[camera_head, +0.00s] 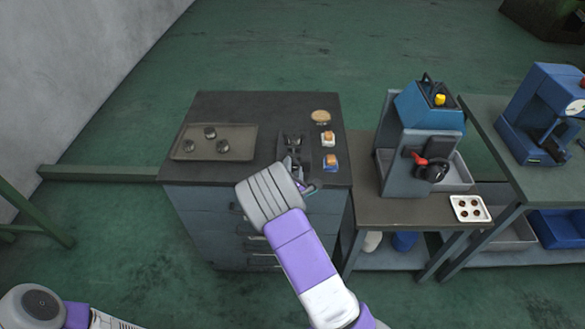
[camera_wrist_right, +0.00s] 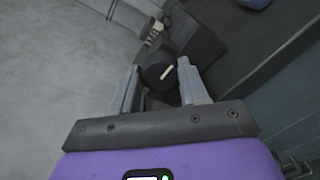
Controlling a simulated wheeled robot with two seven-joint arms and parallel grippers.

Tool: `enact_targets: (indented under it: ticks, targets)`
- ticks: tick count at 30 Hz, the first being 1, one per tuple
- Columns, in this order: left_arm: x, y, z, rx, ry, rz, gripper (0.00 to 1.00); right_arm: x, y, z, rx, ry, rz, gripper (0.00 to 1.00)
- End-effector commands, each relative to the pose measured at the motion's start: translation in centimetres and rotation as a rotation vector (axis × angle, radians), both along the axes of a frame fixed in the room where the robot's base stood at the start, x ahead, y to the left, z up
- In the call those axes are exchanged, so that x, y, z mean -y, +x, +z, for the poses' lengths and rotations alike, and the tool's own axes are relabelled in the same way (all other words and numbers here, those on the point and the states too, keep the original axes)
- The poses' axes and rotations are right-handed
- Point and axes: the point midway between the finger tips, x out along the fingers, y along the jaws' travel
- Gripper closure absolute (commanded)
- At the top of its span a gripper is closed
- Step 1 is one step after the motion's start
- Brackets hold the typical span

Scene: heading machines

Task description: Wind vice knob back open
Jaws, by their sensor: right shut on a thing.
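The vice (camera_head: 293,144) is a dark device near the front right edge of the dark cabinet top. Its round black knob with a pale pointer mark (camera_wrist_right: 160,72) shows in the right wrist view. My right gripper (camera_wrist_right: 160,88) is shut on the knob, with one grey finger on each side of it. In the head view my right gripper (camera_head: 298,178) is at the cabinet's front edge, and its wrist hides the knob there. My left arm shows only partly at the bottom left, and its gripper is out of view.
A tray (camera_head: 240,150) with several dark round parts lies on the left of the cabinet top. A brush-like tan disc (camera_head: 320,116) and two small orange-and-white blocks (camera_head: 330,162) lie right of the vice. A blue machine (camera_head: 428,108) and a white tray (camera_head: 470,200) stand on the bench at right.

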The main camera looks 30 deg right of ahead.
Motion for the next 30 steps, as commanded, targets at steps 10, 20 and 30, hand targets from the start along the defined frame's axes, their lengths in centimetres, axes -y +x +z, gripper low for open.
enact_targets:
  ticks: [10, 20, 30]
  targets:
    - [0.0, 0.0, 0.0, 0.000, 0.000, 0.000, 0.57, 0.1, 0.0, 0.1, 0.004, -0.001, -0.003, 0.38]
    - [0.0, 0.0, 0.0, 0.000, 0.000, 0.000, 0.57, 0.0, -0.1, 0.0, 0.002, 0.001, -0.001, 0.31]
    - [0.0, 0.0, 0.4, 0.000, 0.000, 0.000, 0.57, -2.4, -3.7, 0.4, 0.000, 0.000, 0.001, 0.31]
